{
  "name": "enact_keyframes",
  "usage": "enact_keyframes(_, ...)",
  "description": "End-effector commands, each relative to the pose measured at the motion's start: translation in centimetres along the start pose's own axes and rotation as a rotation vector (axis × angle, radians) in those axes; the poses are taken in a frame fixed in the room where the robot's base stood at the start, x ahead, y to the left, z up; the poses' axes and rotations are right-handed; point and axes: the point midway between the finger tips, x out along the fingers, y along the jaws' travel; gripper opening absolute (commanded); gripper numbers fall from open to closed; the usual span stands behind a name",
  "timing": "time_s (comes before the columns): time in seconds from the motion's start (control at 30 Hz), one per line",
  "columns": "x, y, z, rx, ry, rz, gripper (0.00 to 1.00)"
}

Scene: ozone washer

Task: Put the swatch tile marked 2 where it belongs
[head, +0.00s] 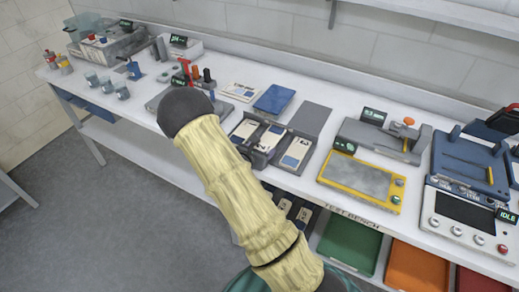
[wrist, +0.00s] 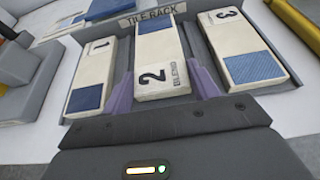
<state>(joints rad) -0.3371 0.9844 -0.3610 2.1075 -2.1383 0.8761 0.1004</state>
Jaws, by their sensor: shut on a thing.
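I cannot tell whether the tile is lifted off the rack floor. In the head view, my arm hides part of the rack.
A yellow-framed test panel (head: 360,180) and a grey device with an orange knob (head: 385,138) stand right of the rack. A blue tray (head: 274,98) lies behind it. Green (head: 350,243) and orange (head: 417,268) bins sit under the bench. Cups (head: 107,86) stand far left.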

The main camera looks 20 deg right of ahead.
Motion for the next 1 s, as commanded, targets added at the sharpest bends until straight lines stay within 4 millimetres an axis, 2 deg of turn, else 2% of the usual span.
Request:
enact_keyframes(0.77,0.3,0.2,-1.1,-0.002,-0.001,0.005,0.29)
enact_keyframes(0.8,0.3,0.2,-1.1,-0.002,-0.001,0.005,0.62)
enact_keyframes(0.9,0.2,0.2,-1.1,-0.002,-0.001,0.005,0.81)
enact_keyframes(0.93,0.2,0.2,-1.1,-0.002,-0.001,0.005,0.85)
enact_keyframes(1.0,0.2,0.2,-1.1,-0.002,-0.001,0.005,0.85)
